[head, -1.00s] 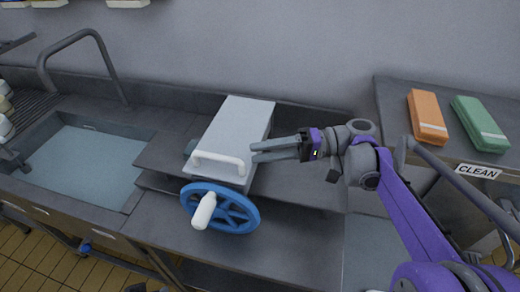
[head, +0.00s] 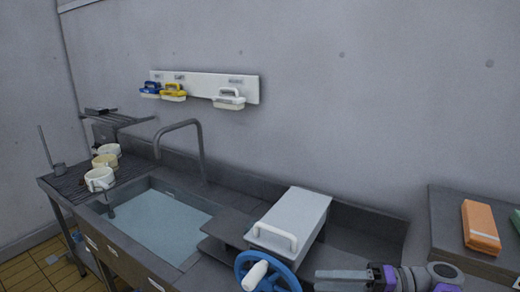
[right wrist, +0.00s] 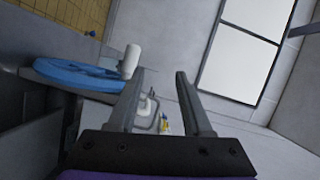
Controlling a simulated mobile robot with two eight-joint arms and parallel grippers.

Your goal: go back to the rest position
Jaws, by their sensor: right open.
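My right gripper (head: 342,281) is at the bottom edge of the head view, its fingers pointing left. It is to the right of the blue wheel (head: 280,275) and below the grey-white box (head: 296,214) with a white handle. In the right wrist view the two fingers (right wrist: 160,76) stand apart with nothing between them. The blue wheel (right wrist: 75,74) with its white knob (right wrist: 131,62) shows beyond the left finger. My left gripper is not in view.
A sink (head: 158,222) with a tap (head: 200,150) is left of the box. A wall rack (head: 205,84) holds brushes. An orange block (head: 480,226) and a green one (head: 516,219) lie on the right shelf.

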